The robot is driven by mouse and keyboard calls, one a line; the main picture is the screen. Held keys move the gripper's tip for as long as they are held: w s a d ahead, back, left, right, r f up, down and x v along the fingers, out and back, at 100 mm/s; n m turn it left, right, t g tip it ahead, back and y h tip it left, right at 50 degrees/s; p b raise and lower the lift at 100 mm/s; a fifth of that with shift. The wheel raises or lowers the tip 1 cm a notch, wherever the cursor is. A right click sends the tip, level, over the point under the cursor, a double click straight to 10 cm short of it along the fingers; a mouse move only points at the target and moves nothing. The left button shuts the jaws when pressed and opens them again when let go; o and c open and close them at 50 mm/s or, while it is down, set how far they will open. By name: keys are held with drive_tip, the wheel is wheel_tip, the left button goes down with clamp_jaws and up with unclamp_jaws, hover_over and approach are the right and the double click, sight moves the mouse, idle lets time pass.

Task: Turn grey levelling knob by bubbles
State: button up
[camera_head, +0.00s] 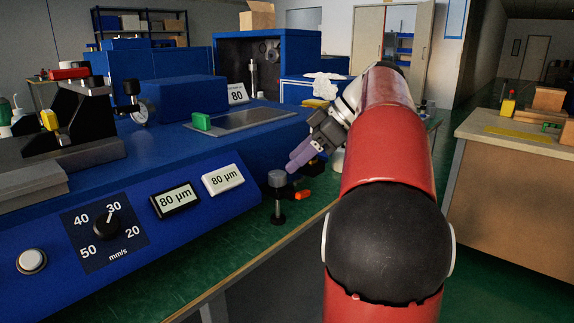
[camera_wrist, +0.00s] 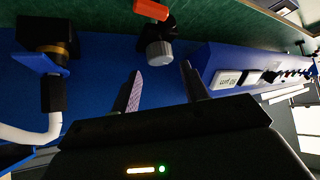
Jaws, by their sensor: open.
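The grey levelling knob (camera_head: 277,179) sits on a black mount at the near right corner of the blue machine, above a foot on the green bench. In the wrist view the knob (camera_wrist: 159,54) lies just beyond and between my fingertips. My gripper (camera_head: 301,157) is above and slightly right of the knob, its purple-padded fingers angled down toward it. In the wrist view my gripper (camera_wrist: 162,72) is open and empty, apart from the knob. A small green block (camera_head: 202,121) rests on the machine's grey plate; I cannot make out any bubbles in it.
An orange piece (camera_head: 303,194) sticks out right beside the knob, also in the wrist view (camera_wrist: 152,10). A white hose (camera_wrist: 35,132) with a black fitting runs at the left of the wrist view. The blue control panel (camera_head: 130,250) slopes along the front.

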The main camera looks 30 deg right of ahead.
drive_tip(key=v, duration=0.3)
idle(0.5)
drive_tip(key=s+a+f+m+g+h, duration=0.1)
drive_tip(key=s+a+f+m+h, duration=0.1)
drive_tip(key=s+a+f+m, duration=0.4)
drive_tip(key=s+a+f+m+h, duration=0.1)
drive_tip(key=s+a+f, duration=0.25)
drive_tip(key=a, duration=0.45)
drive_tip(key=s+a+f+m+h, duration=0.1)
drive_tip(key=s+a+f+h, duration=0.1)
drive_tip(key=s+f, duration=0.2)
drive_tip(key=s+a+f+m+t+h, duration=0.1)
drive_tip(key=s+f, duration=0.3)
drive_tip(key=f, duration=0.5)
drive_tip(key=shift+a+m+h, duration=0.6)
drive_tip(key=shift+a+m, duration=0.2)
drive_tip(key=shift+a, duration=0.1)
drive_tip(key=shift+f, duration=0.1)
